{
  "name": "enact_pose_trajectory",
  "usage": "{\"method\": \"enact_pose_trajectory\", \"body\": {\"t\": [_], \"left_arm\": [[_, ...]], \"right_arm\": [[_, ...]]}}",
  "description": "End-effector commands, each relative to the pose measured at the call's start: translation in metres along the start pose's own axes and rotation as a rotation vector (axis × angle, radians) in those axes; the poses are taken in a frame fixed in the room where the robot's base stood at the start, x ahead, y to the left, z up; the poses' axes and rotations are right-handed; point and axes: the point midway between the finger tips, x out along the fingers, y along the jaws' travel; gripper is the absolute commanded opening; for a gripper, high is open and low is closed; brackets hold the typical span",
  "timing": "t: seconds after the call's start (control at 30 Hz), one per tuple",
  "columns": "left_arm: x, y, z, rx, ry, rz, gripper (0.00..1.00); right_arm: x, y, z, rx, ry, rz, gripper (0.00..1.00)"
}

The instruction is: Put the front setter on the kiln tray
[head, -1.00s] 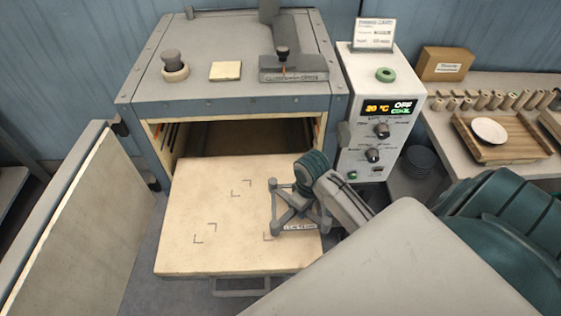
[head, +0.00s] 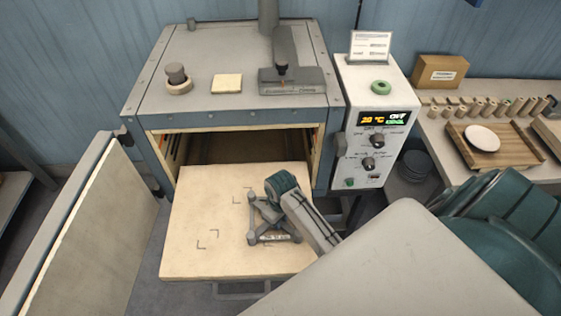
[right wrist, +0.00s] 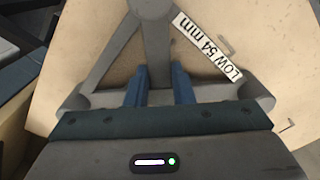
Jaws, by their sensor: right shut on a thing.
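The setter (head: 254,215), a grey frame with spread legs, is at the right half of the cream kiln tray (head: 190,262). My right gripper (head: 270,205) comes from the right and is shut on it. In the right wrist view, the blue fingers (right wrist: 158,88) close on the setter (right wrist: 152,22), whose label reads "LOW 54 mm". Corner marks show on the tray, left of the setter in the head view and right of it in the wrist view. I cannot tell whether the feet touch the tray. My left gripper is not in view.
The kiln (head: 235,90) stands open behind the tray. Its door (head: 75,230) is swung out at the left. The control box (head: 375,130) stands to the right. A side bench (head: 440,130) holds a wooden board (head: 510,147) with a white plate. The left half of the tray is bare.

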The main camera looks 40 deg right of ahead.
Motion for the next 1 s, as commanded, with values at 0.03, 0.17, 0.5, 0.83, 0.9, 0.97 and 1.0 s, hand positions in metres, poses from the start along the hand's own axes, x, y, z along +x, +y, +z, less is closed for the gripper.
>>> {"method": "enact_pose_trajectory", "body": {"t": [0.03, 0.17, 0.5, 0.83, 0.9, 0.97, 1.0], "left_arm": [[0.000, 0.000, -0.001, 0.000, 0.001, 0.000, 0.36], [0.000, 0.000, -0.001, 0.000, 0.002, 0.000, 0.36], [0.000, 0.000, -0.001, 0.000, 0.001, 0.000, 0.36], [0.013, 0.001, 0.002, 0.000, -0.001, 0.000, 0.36], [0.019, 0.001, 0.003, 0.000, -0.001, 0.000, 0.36], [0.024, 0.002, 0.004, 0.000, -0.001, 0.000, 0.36], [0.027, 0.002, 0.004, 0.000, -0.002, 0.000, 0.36]], "right_arm": [[-0.001, 0.000, -0.001, 0.000, 0.002, 0.000, 0.00], [0.002, 0.000, 0.000, 0.000, 0.001, 0.000, 0.00], [0.002, 0.000, 0.000, 0.001, 0.000, 0.000, 0.43], [-0.028, 0.001, -0.001, 0.001, 0.006, 0.003, 0.43], [-0.045, 0.001, -0.002, 0.000, 0.008, 0.002, 0.43], [-0.059, 0.001, -0.002, 0.000, 0.008, 0.002, 0.43], [-0.069, 0.001, -0.002, -0.001, 0.008, 0.002, 0.43]]}}
